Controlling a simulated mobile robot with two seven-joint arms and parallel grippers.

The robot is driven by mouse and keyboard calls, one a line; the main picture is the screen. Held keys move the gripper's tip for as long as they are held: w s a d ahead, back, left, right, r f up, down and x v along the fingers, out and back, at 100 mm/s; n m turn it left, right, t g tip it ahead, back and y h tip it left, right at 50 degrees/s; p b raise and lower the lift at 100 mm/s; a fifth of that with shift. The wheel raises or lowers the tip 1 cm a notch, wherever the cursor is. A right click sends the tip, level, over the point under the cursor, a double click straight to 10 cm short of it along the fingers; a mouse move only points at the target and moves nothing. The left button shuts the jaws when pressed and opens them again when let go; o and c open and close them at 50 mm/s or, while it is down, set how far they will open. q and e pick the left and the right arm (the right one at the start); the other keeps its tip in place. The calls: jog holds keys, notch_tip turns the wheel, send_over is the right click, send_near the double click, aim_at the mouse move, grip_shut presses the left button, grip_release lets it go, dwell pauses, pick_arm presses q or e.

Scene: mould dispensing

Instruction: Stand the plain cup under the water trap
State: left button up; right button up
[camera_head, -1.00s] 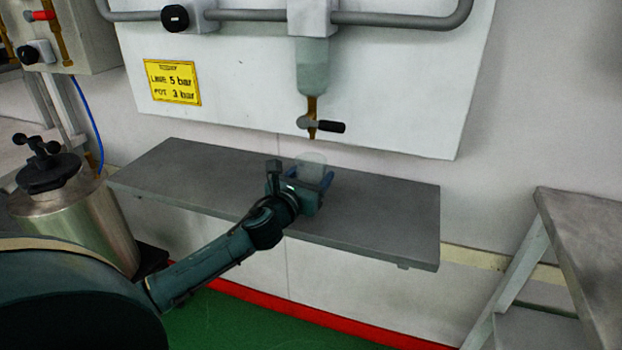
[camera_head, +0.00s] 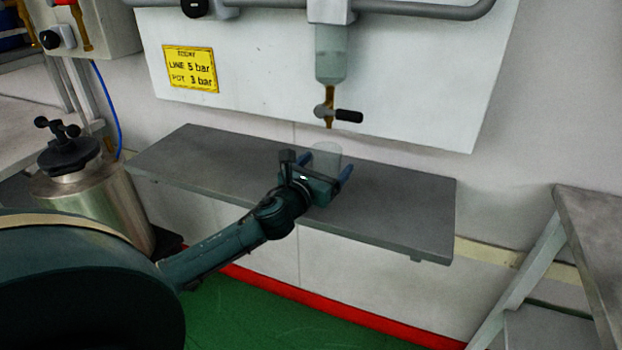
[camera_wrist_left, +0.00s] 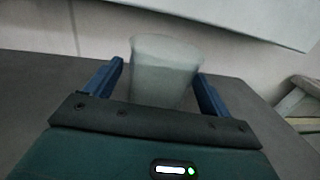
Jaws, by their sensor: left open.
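The plain cup (camera_head: 327,156) is translucent and stands upright on the grey shelf (camera_head: 400,213), below the water trap. It also shows in the left wrist view (camera_wrist_left: 163,70). The water trap (camera_head: 331,66) is a clear bowl on the white panel, with a brass drain and a black-handled valve (camera_head: 338,114) beneath it. My left gripper (camera_head: 327,168) is open, with its blue fingers on either side of the cup. In the left wrist view, gaps show between the cup and both fingers. The cup's lower part is hidden behind my gripper in the head view. My right gripper is not in view.
The shelf is otherwise bare to both sides. A yellow pressure sign (camera_head: 190,69) is on the panel. A metal pot (camera_head: 95,196) with a black lid stands at the left. A grey-topped stand (camera_head: 597,225) is at the right.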

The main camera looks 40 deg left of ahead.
pick_arm(q)
jog(key=s, duration=0.6)
jog(key=s+d, duration=0.1)
jog(key=s, duration=0.3)
jog(key=shift+s, duration=0.55)
